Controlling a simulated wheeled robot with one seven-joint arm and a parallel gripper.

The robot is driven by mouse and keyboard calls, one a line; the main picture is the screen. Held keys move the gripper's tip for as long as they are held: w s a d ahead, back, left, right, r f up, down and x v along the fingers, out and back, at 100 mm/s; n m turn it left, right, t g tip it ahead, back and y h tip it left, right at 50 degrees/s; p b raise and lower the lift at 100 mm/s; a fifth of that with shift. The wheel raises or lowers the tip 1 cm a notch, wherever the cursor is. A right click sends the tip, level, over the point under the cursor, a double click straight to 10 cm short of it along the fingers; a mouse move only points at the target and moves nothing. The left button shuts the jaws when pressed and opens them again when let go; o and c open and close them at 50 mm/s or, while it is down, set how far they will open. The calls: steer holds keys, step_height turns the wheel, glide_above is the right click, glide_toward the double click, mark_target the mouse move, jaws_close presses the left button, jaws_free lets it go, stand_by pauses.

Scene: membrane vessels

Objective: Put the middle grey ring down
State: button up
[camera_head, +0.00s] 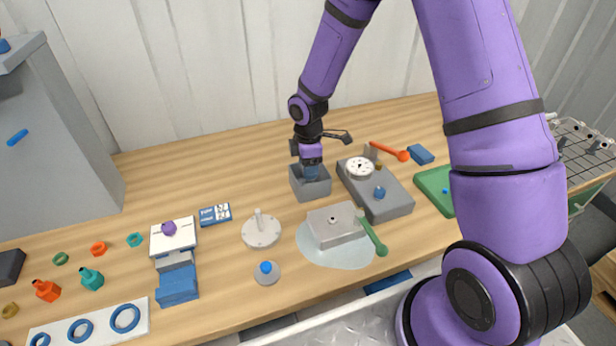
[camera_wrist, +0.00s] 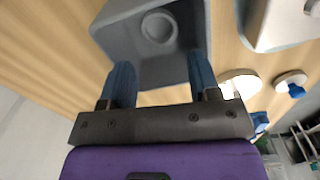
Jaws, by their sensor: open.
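My gripper (camera_head: 311,172) is over the open grey box (camera_head: 298,190) near the middle of the table, pointing down. In the wrist view its two blue fingers (camera_wrist: 161,64) stand wide apart with nothing between them, at the near wall of the grey box (camera_wrist: 112,35). A round grey ring-shaped form (camera_wrist: 158,27) lies on the box floor, beyond the fingertips. I cannot tell whether it is a loose ring or part of the box. In the head view the box's inside is mostly hidden by my gripper.
A grey device with a white dial (camera_head: 360,168) stands close at the box's right. A grey block (camera_head: 337,226) with a green-handled tool is in front. A white disc with a post (camera_head: 261,231) is front left. A white plate with blue rings (camera_head: 94,327) lies far left. Bare wood lies left of the box.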

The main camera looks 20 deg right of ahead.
steer(key=s+d+r+m+t, duration=0.1)
steer(key=s+d+r+m, duration=0.15)
steer(key=r, duration=0.65)
steer(key=s+d+r+m+t+h, duration=0.1)
steer(key=s+r+m, duration=0.25)
steer(key=r, duration=0.55)
steer(key=s+d+r+m+t, duration=0.15)
steer(key=s+r, duration=0.25)
steer(key=r, duration=0.5)
steer(key=s+d+r+m+t, duration=0.1)
steer(key=s+r+m, duration=0.3)
steer(key=s, duration=0.5)
steer(key=s+d+r+m+y, duration=0.1)
steer(key=s+r+m, duration=0.4)
steer(key=s, duration=0.5)
steer(key=shift+s+d+t, duration=0.15)
steer(key=shift+s+t, duration=0.05)
steer(key=shift+t, duration=0.15)
